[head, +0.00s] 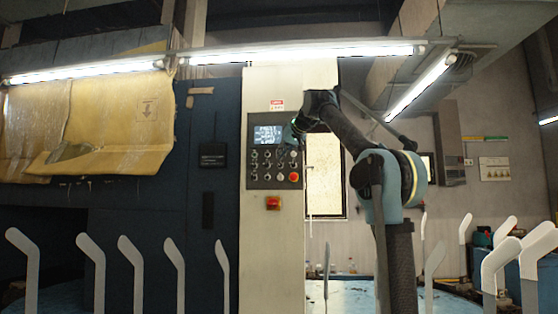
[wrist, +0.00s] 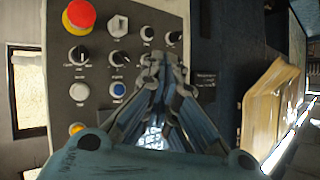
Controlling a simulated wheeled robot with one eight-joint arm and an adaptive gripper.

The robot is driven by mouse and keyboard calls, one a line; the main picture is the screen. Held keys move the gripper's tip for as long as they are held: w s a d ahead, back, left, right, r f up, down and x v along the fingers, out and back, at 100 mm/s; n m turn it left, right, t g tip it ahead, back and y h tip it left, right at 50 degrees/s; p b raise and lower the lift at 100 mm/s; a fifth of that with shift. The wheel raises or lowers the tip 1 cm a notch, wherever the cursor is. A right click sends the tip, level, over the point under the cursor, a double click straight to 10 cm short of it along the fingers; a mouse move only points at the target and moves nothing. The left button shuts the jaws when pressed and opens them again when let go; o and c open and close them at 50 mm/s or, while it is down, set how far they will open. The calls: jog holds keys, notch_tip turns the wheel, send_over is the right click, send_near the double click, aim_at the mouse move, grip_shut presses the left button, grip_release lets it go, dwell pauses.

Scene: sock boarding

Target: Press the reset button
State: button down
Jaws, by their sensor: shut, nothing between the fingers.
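The control panel (head: 253,174) is on a pale upright cabinet in the head view, with a lit screen above rows of knobs and buttons. In the wrist view the panel (wrist: 57,60) shows a blue button (wrist: 118,90), a white button (wrist: 79,92) and an orange-yellow button (wrist: 77,128). The labels are too small to read, so I cannot tell which is the reset button. My gripper (wrist: 163,66) is shut and empty in front of the panel, right of the blue button. It hides part of the panel and screen; I cannot tell if it touches.
A red mushroom button (wrist: 78,17) and several black knobs are close to my gripper. A second red button (head: 273,203) is below the panel in the head view. Several white sock boards (head: 91,260) stand along the front. Yellowed sheeting (head: 105,110) hangs at left.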

jog(key=shift+w+a+r, duration=0.25)
jog(key=shift+w+r, duration=0.05)
jog(key=shift+r, duration=0.15)
jog(key=shift+a, duration=0.1)
jog(key=w, duration=0.8)
jog(key=shift+w+d, duration=0.2)
jog(key=shift+w, duration=0.15)
jog(key=shift+w, duration=0.8)
dwell(2.2)
jog(key=shift+s, duration=0.85)
jog(key=shift+s+a, duration=0.15)
jog(key=shift+s, duration=2.4)
